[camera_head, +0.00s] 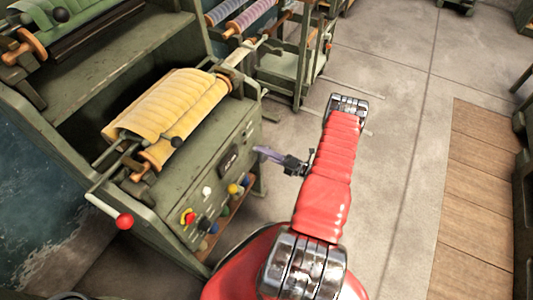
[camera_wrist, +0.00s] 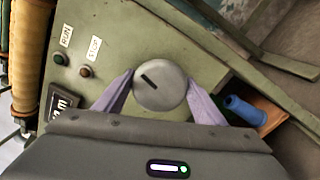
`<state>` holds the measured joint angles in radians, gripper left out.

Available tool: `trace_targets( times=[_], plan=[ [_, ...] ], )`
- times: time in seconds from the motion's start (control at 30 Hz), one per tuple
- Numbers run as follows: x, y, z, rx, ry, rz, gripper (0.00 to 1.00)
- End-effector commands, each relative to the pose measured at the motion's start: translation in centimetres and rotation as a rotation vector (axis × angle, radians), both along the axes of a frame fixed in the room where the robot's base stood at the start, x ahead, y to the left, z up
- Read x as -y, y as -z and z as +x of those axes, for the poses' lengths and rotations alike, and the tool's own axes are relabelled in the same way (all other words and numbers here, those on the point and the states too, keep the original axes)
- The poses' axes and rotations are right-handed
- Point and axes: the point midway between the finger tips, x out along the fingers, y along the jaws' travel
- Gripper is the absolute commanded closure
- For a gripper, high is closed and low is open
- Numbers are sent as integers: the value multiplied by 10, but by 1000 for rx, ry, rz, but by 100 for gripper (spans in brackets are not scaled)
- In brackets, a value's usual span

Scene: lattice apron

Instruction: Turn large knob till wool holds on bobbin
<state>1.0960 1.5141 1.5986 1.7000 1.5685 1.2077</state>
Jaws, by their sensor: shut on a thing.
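The large knob (camera_wrist: 160,86) is a round grey disc with a dark slot mark, on the green machine panel in the wrist view. My gripper (camera_wrist: 162,98) has its two purple fingers shut on it from both sides. In the head view my gripper (camera_head: 270,155) reaches left to the panel's right end, and the knob is hidden there. A fat yellow wool roll (camera_head: 170,112) lies on the machine top in the head view. An orange-yellow roll edge (camera_wrist: 30,60) shows at the left of the wrist view. I cannot tell which part is the bobbin.
RUN and STOP buttons (camera_wrist: 85,71) sit left of the knob. A blue bobbin-like thing (camera_wrist: 245,110) lies on a wooden shelf to its right. A red-balled lever (camera_head: 124,221) sticks out at the machine's front. The concrete floor (camera_head: 400,130) to the right is clear.

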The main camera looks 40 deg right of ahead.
Motion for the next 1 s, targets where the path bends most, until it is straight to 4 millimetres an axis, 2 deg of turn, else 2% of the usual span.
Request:
trace_targets(
  times=[0.13, 0.17, 0.4, 0.77, 1.0],
  plan=[
    [5, 1, 0, -4, 12, -7, 59],
    [5, 1, 0, -4, 12, -7, 34],
    [3, 1, 0, -2, 7, -4, 18],
    [3, 1, -3, -1, 5, -3, 18],
    [11, 1, -25, -2, 7, -2, 18]
  ],
)
